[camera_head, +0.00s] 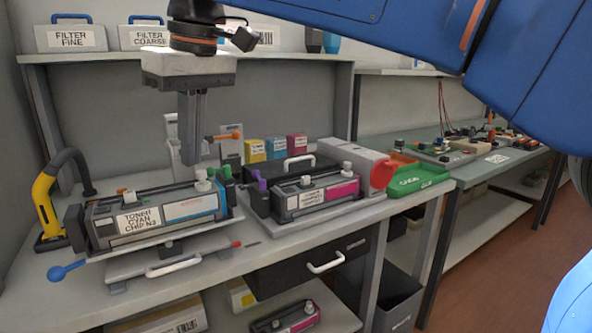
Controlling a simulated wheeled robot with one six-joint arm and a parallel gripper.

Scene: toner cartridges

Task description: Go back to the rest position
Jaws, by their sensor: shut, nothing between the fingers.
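My gripper (192,161) hangs from the arm at the upper left, pointing down with its fingers together and nothing held. Its tips are above the rear of the bench, over the cyan toner cartridge (158,216) in the picture. I cannot tell the exact gap between them. The cartridge is labelled "TONER CYAN" and lies in a grey cradle on the left of the bench. A magenta cartridge (314,192) lies in a second cradle to its right. My blue arm links cross the upper right.
A yellow and black curved handle tool (45,200) stands left of the cyan cradle. Small coloured boxes (276,147) stand behind. A green tray (412,178) and red-fronted grey canister (355,167) are to the right. A shelf (290,57) with filter cases runs above the bench.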

